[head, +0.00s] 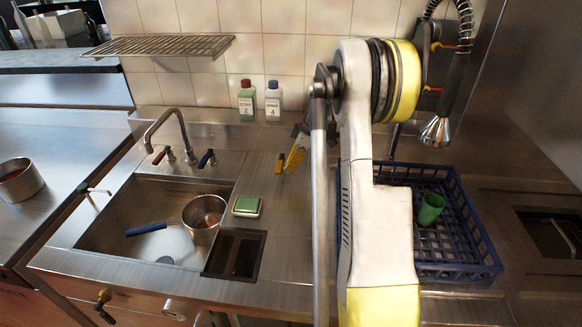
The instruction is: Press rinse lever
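A spray hose with a coiled top hangs at the upper right, ending in a metal spray head (436,131). Two orange-tipped handles, an upper one (437,46) and a lower one (432,89), stick out beside the hose on the dark wall fitting. I cannot tell which part is the rinse lever. My arm rises through the middle of the view, left of the sprayer, and covers part of the wall and counter. A grey and yellow part (295,157) shows left of the arm, perhaps my gripper; its fingers cannot be made out.
A blue rack (462,245) with a green cup (430,209) sits below the sprayer. At left, the sink (110,225) holds a pot (203,215) and a blue-handled tool (146,229). Two bottles (247,101) (273,101) stand by the wall. A wire shelf (160,46) juts out above.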

